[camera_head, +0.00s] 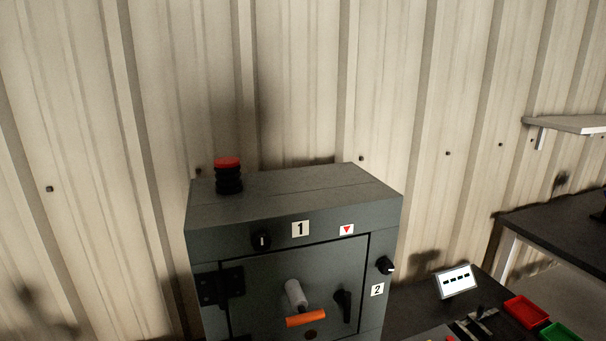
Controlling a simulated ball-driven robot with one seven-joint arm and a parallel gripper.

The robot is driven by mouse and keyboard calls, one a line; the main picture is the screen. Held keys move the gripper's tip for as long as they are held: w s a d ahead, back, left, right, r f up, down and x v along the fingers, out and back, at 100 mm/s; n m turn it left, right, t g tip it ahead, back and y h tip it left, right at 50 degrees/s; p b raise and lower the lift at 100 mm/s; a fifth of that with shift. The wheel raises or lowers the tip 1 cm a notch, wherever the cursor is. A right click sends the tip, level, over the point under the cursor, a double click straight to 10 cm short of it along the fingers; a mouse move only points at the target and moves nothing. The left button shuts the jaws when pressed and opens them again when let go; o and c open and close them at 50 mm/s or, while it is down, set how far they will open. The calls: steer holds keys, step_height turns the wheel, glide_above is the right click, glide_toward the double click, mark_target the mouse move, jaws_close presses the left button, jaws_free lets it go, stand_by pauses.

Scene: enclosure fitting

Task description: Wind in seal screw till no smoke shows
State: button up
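A dark grey enclosure (210,240) with a hinged front door (265,277) stands in the lower middle; the door looks shut. A pale cylinder (296,293) with an orange bar (306,319) at its lower end sticks out from the door; I cannot tell whether this is the seal screw. A small dark round spot (310,334) is below the bar. A dark hazy patch shows on the wall above the enclosure; I cannot tell whether it is smoke or shadow. My gripper is not in view.
A red-topped black button stack (228,176) stands on the enclosure. A knob (261,240) is by label 1, another (385,265) by label 2, and a black handle (342,305) is on the door. A red tray (526,311) and green tray (560,333) lie at right.

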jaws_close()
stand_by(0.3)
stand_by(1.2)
